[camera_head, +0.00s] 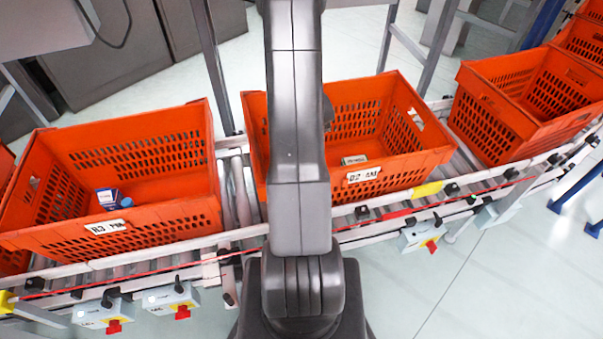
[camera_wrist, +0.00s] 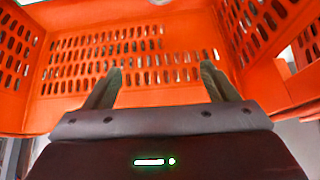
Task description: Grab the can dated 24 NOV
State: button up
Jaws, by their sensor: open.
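No can with a readable 24 NOV date shows in either view. In the head view, a small blue and white item (camera_head: 112,199) lies in the left orange tote (camera_head: 160,218), labelled R3; its date is too small to read. A small pale item with green (camera_head: 354,160) lies in the middle orange tote (camera_head: 408,172), whose label starts with a 2-digit code; I cannot tell what it is. My gripper (camera_wrist: 158,84) is open and empty in the wrist view, facing the perforated wall of an orange tote (camera_wrist: 140,98). My arm hides part of the middle tote.
The totes stand on a roller conveyor (camera_head: 240,190) with a front rail. A right tote (camera_head: 480,130) appears empty where visible. Metal posts (camera_head: 213,65) rise behind the conveyor. Switch boxes (camera_head: 168,300) hang along its front. A narrow gap separates the left and middle totes.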

jog(key=f+b, duration=0.5)
jog(key=w+f+b, duration=0.1)
jog(key=f+b, duration=0.4)
jog(key=f, duration=0.1)
jog(key=f+b, duration=0.5)
jog(key=f, duration=0.1)
jog(key=shift+w+a+f+b, duration=0.15)
jog(key=shift+a+f+b, duration=0.05)
jog(key=shift+b, duration=0.15)
jog(key=shift+a+b+x, duration=0.15)
jog(key=shift+b+x, duration=0.6)
jog(key=shift+x, duration=0.6)
jog(key=shift+a+b+x, duration=0.2)
jog(key=shift+b+x, duration=0.55)
jog(key=shift+x, duration=0.6)
jog(key=shift+w+r, duration=0.15)
jog(key=shift+r, duration=0.1)
jog(key=shift+c, duration=0.2)
jog(key=shift+r, duration=0.1)
jog(key=c, duration=1.2)
